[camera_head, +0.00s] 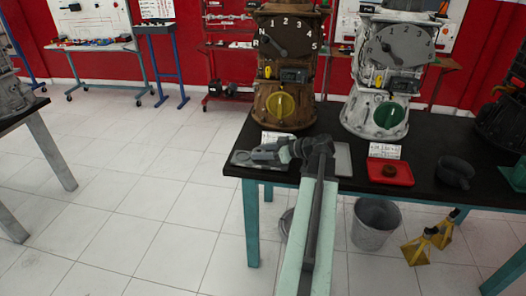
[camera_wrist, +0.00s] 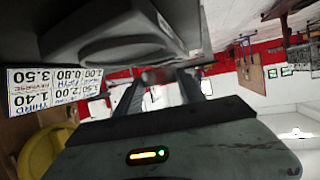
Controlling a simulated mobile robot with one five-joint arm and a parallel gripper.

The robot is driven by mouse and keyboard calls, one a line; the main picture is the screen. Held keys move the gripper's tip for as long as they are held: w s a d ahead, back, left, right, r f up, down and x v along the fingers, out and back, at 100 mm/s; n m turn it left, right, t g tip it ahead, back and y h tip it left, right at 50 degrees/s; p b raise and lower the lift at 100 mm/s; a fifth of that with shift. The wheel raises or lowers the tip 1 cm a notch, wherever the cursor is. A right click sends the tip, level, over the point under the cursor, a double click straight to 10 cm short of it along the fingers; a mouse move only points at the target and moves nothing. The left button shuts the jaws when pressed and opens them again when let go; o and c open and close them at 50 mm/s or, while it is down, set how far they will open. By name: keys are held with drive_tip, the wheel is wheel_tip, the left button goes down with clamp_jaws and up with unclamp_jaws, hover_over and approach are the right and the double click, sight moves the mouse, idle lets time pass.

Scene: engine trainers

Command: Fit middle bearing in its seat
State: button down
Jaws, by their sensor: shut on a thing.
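My gripper (camera_head: 264,153) is low over the left end of the black table, in front of the brown gear selector trainer (camera_head: 287,55). It points left in the head view. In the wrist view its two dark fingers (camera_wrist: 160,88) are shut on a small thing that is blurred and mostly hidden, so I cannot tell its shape. I cannot pick out the middle bearing or its seat for certain. A brown ring-like part (camera_head: 389,170) lies in a red tray (camera_head: 398,181) to the right of my arm.
A grey tray (camera_head: 343,160) lies partly behind my arm. The white trainer (camera_head: 385,75) stands at the table's back, and a dark round part (camera_head: 455,171) sits right. A bucket (camera_head: 375,224) and yellow stands (camera_head: 417,250) are below. The floor at left is clear.

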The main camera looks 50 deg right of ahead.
drive_tip(key=shift+f+b, duration=0.65)
drive_tip(key=shift+f, duration=0.05)
drive_tip(key=c, duration=0.6)
unclamp_jaws()
drive_tip(key=shift+s, duration=0.15)
drive_tip(key=p+v, duration=0.3)
drive_tip(key=v, duration=0.4)
drive_tip(key=shift+s+d+r, duration=0.1)
drive_tip(key=shift+s+r, duration=0.15)
